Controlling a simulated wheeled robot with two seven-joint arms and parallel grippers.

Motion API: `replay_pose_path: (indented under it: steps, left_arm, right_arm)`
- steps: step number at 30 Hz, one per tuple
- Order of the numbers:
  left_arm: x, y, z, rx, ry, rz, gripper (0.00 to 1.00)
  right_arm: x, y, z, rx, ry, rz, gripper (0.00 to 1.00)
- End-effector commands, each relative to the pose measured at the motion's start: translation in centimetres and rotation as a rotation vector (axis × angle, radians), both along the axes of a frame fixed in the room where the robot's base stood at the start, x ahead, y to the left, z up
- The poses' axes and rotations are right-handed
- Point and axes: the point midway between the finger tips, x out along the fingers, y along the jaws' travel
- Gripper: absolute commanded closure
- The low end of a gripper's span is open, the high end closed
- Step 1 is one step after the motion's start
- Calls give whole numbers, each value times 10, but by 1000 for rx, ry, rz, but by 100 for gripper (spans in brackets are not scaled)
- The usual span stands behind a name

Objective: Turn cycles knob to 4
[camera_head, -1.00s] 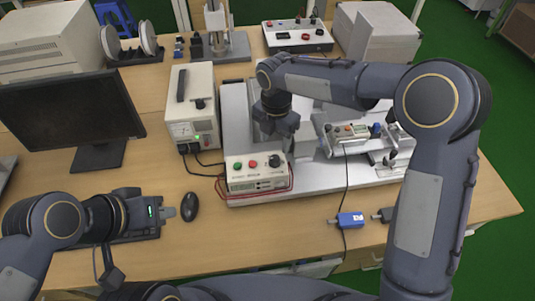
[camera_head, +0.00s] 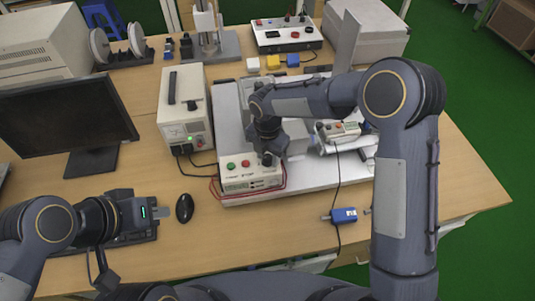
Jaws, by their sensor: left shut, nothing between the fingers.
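The control box (camera_head: 253,181) is a cream-coloured box with a small display on its front, in the middle of the head view. Its top has a green button (camera_head: 231,165), a red button (camera_head: 245,163) and a dark knob (camera_head: 267,159) at the right, taken to be the cycles knob. My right gripper (camera_head: 270,151) points down right at this knob and partly covers it. Its fingers are too small and hidden to show whether they are open, or whether they touch the knob. The knob's markings are not readable. My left gripper (camera_head: 163,212) is shut and empty, low at the left.
A power supply (camera_head: 187,115) stands behind left of the control box, with dark cables between them. A black mouse (camera_head: 185,208) lies beside my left gripper. A monitor (camera_head: 68,115) stands at the left. A blue connector (camera_head: 344,215) lies at the right. The front table middle is clear.

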Motion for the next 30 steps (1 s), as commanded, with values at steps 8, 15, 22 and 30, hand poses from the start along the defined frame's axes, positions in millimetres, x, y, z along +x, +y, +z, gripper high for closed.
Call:
replay_pose_path:
  steps: [8, 15, 22, 30]
  left_arm:
    - [0, 0, 0, 0, 0, 0, 100]
    - [0, 0, -3, 0, 0, 0, 100]
    - [0, 0, -11, 0, 0, 0, 100]
    - [0, 0, -25, 0, 0, 0, 100]
  right_arm:
    - [0, 0, 0, 0, 0, -1, 92]
    - [0, 0, 0, 1, -1, -35, 92]
    - [0, 0, -1, 1, -1, -162, 92]
    - [0, 1, -2, 2, -1, -404, 92]
